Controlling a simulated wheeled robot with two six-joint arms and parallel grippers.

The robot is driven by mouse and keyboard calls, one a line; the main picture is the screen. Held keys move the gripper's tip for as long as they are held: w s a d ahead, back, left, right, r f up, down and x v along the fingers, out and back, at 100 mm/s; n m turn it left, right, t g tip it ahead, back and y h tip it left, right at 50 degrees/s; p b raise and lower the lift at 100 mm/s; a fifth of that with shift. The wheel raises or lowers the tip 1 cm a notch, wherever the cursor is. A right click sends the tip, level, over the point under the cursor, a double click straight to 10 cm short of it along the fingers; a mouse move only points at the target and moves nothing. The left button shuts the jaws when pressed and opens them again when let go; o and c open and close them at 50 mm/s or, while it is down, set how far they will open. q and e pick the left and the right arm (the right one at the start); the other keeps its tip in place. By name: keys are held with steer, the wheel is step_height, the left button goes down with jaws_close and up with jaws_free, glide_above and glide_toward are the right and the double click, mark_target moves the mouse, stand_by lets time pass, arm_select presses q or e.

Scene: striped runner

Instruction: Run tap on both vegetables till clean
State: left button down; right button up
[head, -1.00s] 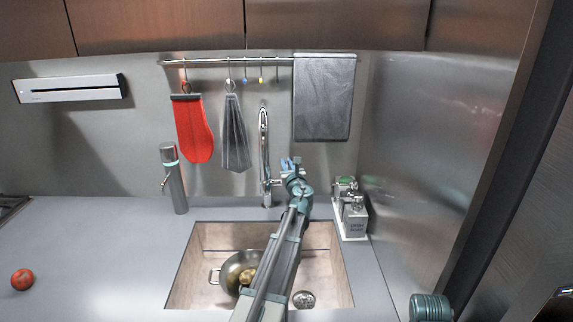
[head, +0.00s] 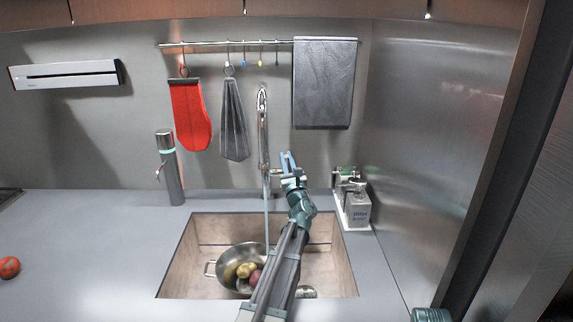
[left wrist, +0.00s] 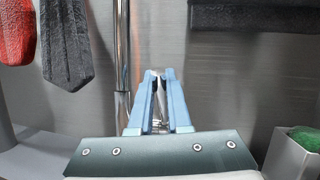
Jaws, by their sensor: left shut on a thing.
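The chrome tap (head: 263,130) stands behind the sink (head: 330,255), and a thin stream of water (head: 267,215) falls from it. A metal pan (head: 218,268) sits in the sink with yellowish-brown vegetables (head: 245,270) and a reddish one (head: 255,276) in it, partly hidden by my arm. The stream comes down at the pan's right side. My left gripper (head: 288,165) is just right of the tap. In the left wrist view its blue fingers (left wrist: 159,85) are shut on a slim metal piece, apparently the tap's lever (left wrist: 158,100).
A red tomato-like item (head: 9,267) lies on the left counter. A soap dispenser set (head: 354,205) stands right of the tap, and a slim dispenser (head: 169,170) stands left. A red mitt (head: 191,115) and grey cloths hang from the rail. The left counter is largely clear.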

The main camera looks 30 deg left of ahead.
arm_select(q)
steer(key=c, duration=0.9)
jaws_free()
steer(key=shift+o, duration=0.2)
steer(key=shift+s, duration=0.1)
steer(key=b+v, duration=0.4)
steer(key=v, duration=0.9)
steer(key=shift+s+d+b, duration=0.2)
steer(key=shift+d+b, duration=0.05)
steer(key=shift+b, duration=0.05)
steer(key=shift+f, duration=0.1)
